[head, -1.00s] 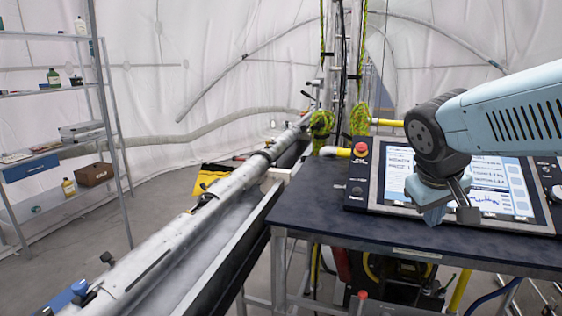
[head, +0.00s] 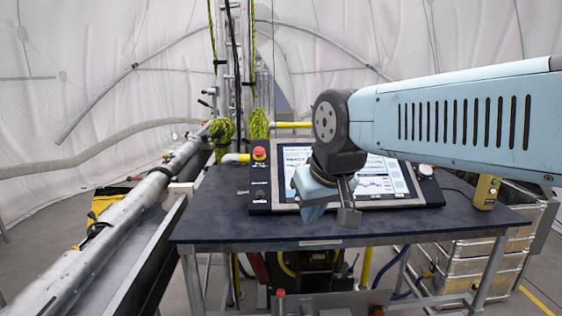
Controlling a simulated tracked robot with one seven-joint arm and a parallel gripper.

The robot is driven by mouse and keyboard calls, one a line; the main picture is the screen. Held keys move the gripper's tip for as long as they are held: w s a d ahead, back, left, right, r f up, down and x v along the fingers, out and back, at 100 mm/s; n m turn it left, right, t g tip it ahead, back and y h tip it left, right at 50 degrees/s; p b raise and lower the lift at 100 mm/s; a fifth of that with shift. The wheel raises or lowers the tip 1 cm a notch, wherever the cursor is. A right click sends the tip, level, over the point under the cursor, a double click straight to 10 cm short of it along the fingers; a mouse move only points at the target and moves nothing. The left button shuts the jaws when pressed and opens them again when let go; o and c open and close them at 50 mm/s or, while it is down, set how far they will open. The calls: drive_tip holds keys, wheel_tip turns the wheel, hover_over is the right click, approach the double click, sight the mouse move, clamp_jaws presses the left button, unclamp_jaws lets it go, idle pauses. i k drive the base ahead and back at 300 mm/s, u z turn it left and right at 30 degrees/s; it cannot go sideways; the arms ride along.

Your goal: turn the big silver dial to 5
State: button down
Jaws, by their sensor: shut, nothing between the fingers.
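A console with a lit screen (head: 377,178) stands tilted on the dark table (head: 250,215). A small silver-topped knob (head: 425,170) shows at the console's right end; it looks like the dial, but its markings are too small to read. My gripper (head: 347,216) is shut and empty.
A red emergency button (head: 259,153) sits at the console's left end. A yellow handheld device (head: 486,192) stands at the table's right. Metal cases (head: 475,262) are stacked behind and below it. A long grey tube (head: 80,265) runs along the left.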

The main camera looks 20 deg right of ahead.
sight(424, 170)
drive_tip(key=z, duration=1.9)
drive_tip(key=k, duration=0.35)
drive_tip(key=u, duration=0.95)
drive_tip(key=i, duration=1.2)
drive_tip(key=z, duration=0.3)
